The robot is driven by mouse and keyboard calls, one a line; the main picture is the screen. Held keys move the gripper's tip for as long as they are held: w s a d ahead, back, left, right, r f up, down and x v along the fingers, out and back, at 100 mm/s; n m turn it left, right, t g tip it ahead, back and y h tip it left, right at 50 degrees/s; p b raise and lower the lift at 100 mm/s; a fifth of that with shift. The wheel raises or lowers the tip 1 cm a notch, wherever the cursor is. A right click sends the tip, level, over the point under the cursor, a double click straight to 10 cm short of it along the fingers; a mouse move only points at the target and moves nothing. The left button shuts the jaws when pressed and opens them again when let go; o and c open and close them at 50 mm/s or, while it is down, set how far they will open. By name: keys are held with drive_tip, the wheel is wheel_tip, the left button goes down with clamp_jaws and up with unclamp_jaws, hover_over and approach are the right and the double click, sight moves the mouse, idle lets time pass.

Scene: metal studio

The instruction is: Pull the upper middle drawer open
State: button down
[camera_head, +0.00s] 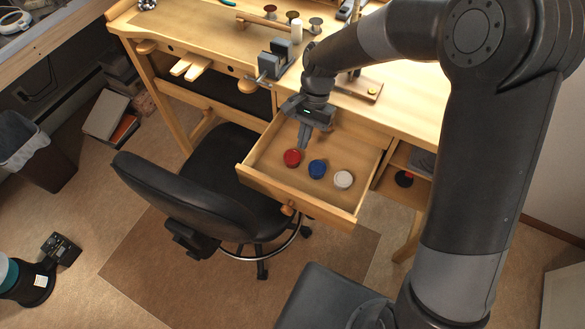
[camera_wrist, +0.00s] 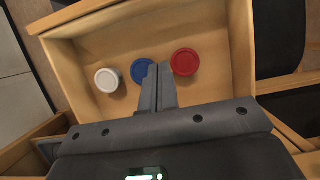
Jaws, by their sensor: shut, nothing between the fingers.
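A wooden drawer (camera_head: 350,213) under the workbench stands pulled out, with its inside showing. Its round wooden knob (camera_head: 287,210) is on the front. Three lidded jars lie in it: a red one (camera_head: 292,157), a blue one (camera_head: 317,168) and a white one (camera_head: 343,179). My gripper (camera_head: 302,147) is shut and empty, over the drawer near the red jar. In the wrist view the shut fingers (camera_wrist: 160,72) point in between the blue jar (camera_wrist: 143,70) and the red jar (camera_wrist: 185,62); I cannot tell whether they touch either.
A black swivel chair (camera_head: 185,195) stands close to the drawer's left side. The wooden bench top (camera_head: 400,105) holds a vise (camera_head: 275,62) and small tools. An open shelf (camera_head: 400,182) is right of the drawer. A bin (camera_head: 35,150) stands at far left.

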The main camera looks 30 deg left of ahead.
sight(283, 186)
drive_tip(key=x, duration=0.9)
drive_tip(key=shift+s+f, duration=0.1)
drive_tip(key=shift+f, duration=0.15)
drive_tip(key=s, duration=0.3)
drive_tip(key=shift+s+f, duration=0.1)
drive_tip(key=shift+f, duration=0.05)
drive_tip(key=shift+s, duration=0.45)
drive_tip(key=s, duration=0.4)
drive_tip(key=shift+s, duration=0.35)
